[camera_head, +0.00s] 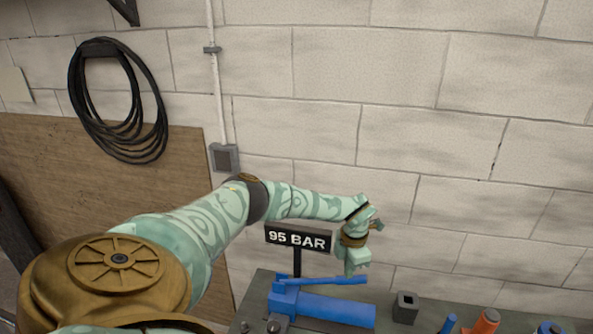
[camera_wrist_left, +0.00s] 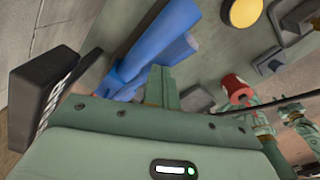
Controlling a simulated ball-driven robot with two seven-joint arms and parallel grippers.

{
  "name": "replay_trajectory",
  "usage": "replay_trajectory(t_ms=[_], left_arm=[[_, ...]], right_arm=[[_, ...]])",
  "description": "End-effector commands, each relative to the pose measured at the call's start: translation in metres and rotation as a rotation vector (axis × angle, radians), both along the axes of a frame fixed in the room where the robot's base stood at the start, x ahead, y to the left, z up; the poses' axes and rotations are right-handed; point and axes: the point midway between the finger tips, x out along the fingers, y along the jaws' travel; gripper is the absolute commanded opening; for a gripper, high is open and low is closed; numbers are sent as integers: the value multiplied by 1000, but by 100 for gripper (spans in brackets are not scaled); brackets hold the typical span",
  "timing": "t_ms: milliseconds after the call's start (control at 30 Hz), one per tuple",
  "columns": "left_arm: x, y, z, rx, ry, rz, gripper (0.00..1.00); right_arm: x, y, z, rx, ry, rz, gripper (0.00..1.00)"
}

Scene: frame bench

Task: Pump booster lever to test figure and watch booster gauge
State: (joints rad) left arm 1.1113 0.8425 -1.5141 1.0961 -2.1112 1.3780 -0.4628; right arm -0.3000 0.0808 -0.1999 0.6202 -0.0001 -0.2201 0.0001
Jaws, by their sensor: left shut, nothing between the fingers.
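The blue booster pump (camera_head: 335,309) lies on the dark bench top. Its blue lever (camera_head: 325,281) runs nearly level above the body, and blue parts (camera_wrist_left: 155,42) also show in the left wrist view. My left gripper (camera_head: 356,272) points down at the lever's right end, shut and empty. I cannot tell whether it touches the lever. Its closed fingers (camera_wrist_left: 163,88) show beside the blue parts in the wrist view. A black sign (camera_head: 298,240) reads 95 BAR. I cannot make out a gauge reading. Green and gold parts, probably my right arm (camera_wrist_left: 300,125), show in the wrist view.
The bench (camera_head: 262,290) also carries a grey square socket block (camera_head: 405,308) and an orange part (camera_head: 486,321) to the right. A yellow disc (camera_wrist_left: 242,12) and a red part (camera_wrist_left: 237,88) show in the wrist view. A block wall (camera_head: 480,150) stands behind.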

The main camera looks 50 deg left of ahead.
Motion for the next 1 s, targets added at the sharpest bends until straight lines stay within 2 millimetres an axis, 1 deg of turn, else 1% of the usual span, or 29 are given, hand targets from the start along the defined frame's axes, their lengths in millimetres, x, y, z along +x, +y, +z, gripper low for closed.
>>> replay_trajectory(t_ms=[633,667,833,1000], left_arm=[[-1,0,-71,2,5,1,0],[-1,0,-71,3,4,1,0],[0,0,-58,2,2,1,0],[0,0,-29,1,1,0,0]], right_arm=[[-4,0,-48,0,10,0,36],[-4,0,-48,0,10,0,36],[-3,0,-36,0,7,0,36],[-1,0,-10,0,2,0,36]])
